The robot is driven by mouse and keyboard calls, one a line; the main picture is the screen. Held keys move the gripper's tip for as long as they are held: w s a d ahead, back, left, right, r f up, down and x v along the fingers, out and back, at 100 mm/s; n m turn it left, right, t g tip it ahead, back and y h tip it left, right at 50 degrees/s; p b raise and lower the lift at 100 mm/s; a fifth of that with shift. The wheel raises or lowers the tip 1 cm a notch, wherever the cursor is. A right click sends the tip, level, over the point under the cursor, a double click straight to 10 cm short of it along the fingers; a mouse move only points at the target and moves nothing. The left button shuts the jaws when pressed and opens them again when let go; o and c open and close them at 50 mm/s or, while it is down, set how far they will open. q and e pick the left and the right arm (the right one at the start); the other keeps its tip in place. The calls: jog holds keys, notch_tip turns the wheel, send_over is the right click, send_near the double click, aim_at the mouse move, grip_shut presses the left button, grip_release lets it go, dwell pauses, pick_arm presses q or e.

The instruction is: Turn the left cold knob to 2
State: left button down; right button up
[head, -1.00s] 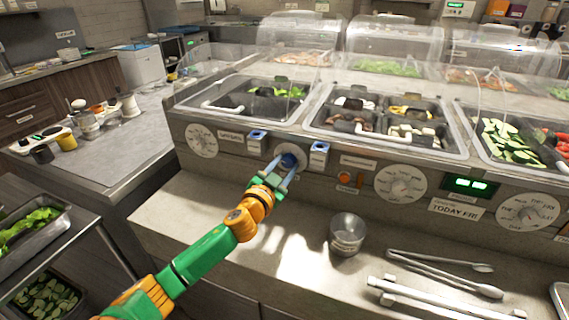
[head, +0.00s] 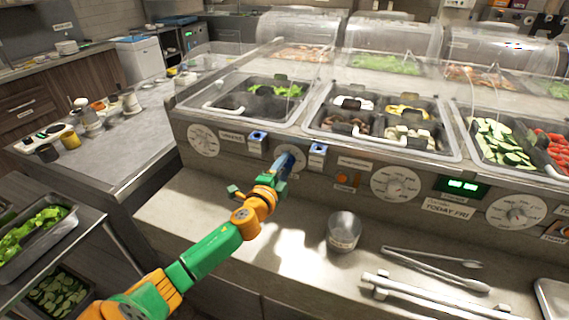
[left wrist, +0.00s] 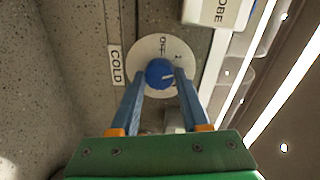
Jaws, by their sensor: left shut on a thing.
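The blue cold knob (left wrist: 159,73) sits on a round white dial plate (left wrist: 150,47) marked OFF, with a small mark to the right of that word. A white pointer line on the knob points right and slightly up in the left wrist view; the number it meets is not readable. A COLD label (left wrist: 115,65) is beside the dial. My left gripper (left wrist: 160,78) is shut on the knob, one blue finger on each side. In the head view my left gripper (head: 284,164) is at the counter front and hides most of the knob. My right gripper is not in view.
Blue-topped white holders (head: 257,142) and (head: 317,154) flank the knob closely. A white dial (head: 203,139) is to the left and another (head: 395,184) to the right.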

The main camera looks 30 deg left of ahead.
pick_arm(q)
jog(key=shift+r+m+y+p, duration=0.1)
jog(key=shift+m+y+p, duration=0.25)
jog(key=shift+m, duration=1.45)
jog(key=shift+c, duration=1.9)
grip_release()
jog(key=v, duration=0.7)
